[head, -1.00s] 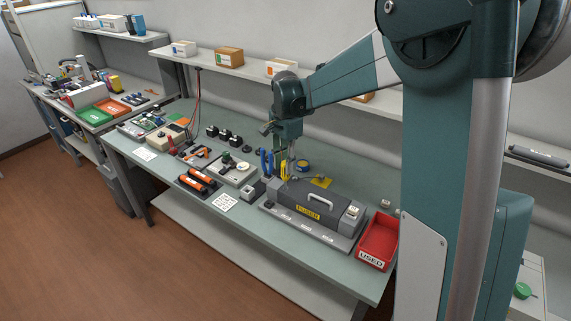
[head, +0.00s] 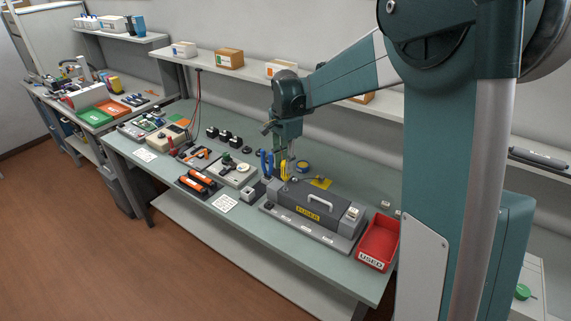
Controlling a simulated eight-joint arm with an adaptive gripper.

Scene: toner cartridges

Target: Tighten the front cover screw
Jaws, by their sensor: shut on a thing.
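A dark grey unit labelled FUSER (head: 316,206) with a handle on top lies on the workbench, on a grey base. My gripper (head: 287,157) points down over the left end of this unit. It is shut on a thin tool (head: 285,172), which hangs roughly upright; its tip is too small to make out. A front cover screw cannot be made out at this size. Whether the tool touches the unit cannot be told.
Blue-handled pliers (head: 266,163) stand close left of my gripper. A yellow piece (head: 321,183) lies behind the fuser. A red USED bin (head: 378,243) is at the right. Orange-and-black cartridges (head: 198,182) and a white card (head: 224,203) lie left. A shelf (head: 245,70) runs behind.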

